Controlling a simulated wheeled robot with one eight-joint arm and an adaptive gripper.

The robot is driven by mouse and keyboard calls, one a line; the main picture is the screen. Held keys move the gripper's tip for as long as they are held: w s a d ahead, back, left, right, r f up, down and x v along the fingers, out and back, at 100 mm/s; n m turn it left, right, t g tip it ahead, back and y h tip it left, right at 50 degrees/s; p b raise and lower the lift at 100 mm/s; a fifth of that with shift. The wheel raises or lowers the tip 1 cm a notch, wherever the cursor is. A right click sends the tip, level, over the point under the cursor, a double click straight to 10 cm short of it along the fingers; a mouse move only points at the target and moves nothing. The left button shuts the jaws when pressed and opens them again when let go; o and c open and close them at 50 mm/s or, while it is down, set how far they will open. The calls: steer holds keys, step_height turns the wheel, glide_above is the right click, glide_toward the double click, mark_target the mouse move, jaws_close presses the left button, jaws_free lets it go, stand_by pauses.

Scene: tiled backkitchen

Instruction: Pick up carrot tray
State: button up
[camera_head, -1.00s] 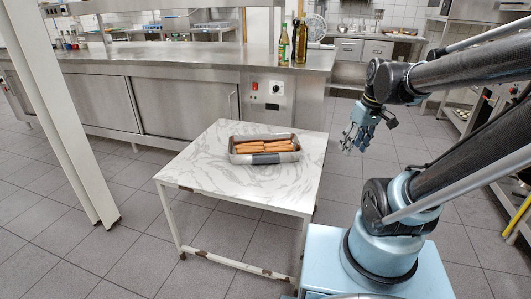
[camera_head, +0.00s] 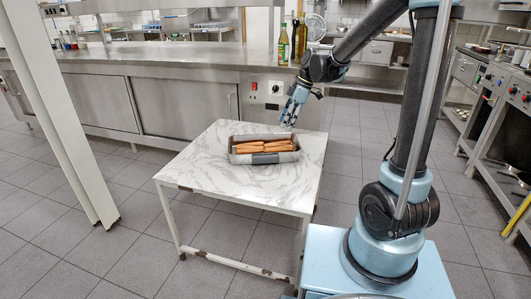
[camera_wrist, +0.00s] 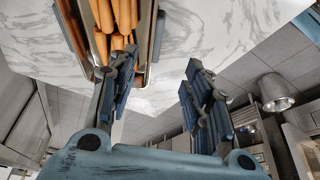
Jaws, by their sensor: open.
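The carrot tray (camera_head: 256,158) is a grey metal tray holding several orange carrots (camera_head: 262,146). It sits on the white marbled table (camera_head: 215,172), towards the table's back right. My gripper (camera_head: 287,124) is open and empty, just above and behind the tray's right end in the head view. In the wrist view the tray (camera_wrist: 151,35) shows at the top, with carrots inside. One finger of my gripper (camera_wrist: 160,100) overlaps the tray's end in that picture and the other is over open space to the right. I cannot tell whether the finger touches the tray.
A long steel counter (camera_head: 180,62) runs behind the table, with bottles (camera_head: 300,40) on it near the right end. A white post (camera_head: 62,110) stands at the left. Tiled floor is free left of the table. Cooking units line the right.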

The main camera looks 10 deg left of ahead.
steer(key=a+n, duration=0.1)
steer(key=a, duration=0.1)
glide_toward(266, 155)
steer(key=x, duration=0.9)
steer(key=shift+a+f, duration=0.2)
steer(key=shift+a, duration=0.05)
steer(key=shift+f, duration=0.2)
steer(key=shift+f, duration=0.25)
stand_by(0.6)
jaws_close()
